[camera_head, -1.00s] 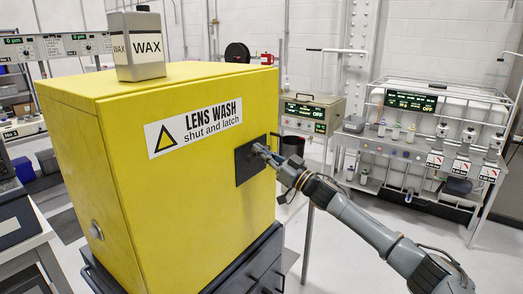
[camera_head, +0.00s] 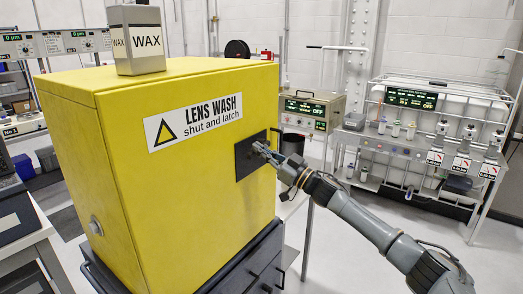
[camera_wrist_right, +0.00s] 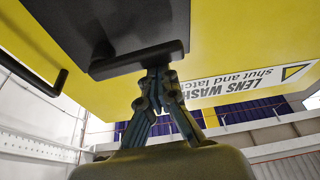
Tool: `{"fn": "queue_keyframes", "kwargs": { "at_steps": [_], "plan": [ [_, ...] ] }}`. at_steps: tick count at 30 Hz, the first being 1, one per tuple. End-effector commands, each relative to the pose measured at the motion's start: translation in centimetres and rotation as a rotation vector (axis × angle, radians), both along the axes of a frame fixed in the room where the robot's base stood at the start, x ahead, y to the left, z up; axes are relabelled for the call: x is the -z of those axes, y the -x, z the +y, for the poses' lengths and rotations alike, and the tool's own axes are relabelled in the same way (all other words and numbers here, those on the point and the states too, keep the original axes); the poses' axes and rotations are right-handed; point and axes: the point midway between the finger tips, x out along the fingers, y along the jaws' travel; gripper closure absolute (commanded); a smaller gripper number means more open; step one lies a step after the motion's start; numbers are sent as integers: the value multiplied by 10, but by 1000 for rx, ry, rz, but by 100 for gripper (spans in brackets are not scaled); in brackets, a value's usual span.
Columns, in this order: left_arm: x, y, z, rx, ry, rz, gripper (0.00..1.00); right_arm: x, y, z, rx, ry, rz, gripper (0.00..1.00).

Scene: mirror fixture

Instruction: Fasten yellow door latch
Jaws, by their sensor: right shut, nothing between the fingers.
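The yellow cabinet (camera_head: 190,180) carries a "LENS WASH shut and latch" label (camera_head: 195,122) on its front door, which looks flush with the body. A dark square latch plate (camera_head: 244,165) sits near the door's right edge. In the right wrist view, a dark latch bar (camera_wrist_right: 135,61) crosses in front of the plate (camera_wrist_right: 95,22). My right gripper (camera_head: 260,150) is at the plate. Its fingers (camera_wrist_right: 157,76) are closed together, tips up at the bar and seemingly touching it, with nothing gripped. Whether the latch is engaged I cannot tell. My left gripper is out of view.
A grey WAX can (camera_head: 138,40) stands on top of the cabinet. A dark, hook-shaped bar (camera_wrist_right: 35,72) shows at the left in the wrist view. An instrument box (camera_head: 312,108) and a white rack (camera_head: 430,130) stand behind on the right. Open floor lies between.

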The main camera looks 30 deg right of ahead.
Motion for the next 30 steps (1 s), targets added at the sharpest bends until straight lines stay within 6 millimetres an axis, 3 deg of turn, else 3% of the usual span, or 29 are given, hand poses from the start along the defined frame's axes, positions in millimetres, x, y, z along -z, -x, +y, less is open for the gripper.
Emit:
{"fn": "queue_keyframes", "kwargs": {
  "at_steps": [30],
  "plan": [
    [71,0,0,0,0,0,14,57,-7,-17,3,845,-319,100]
  ]
}}
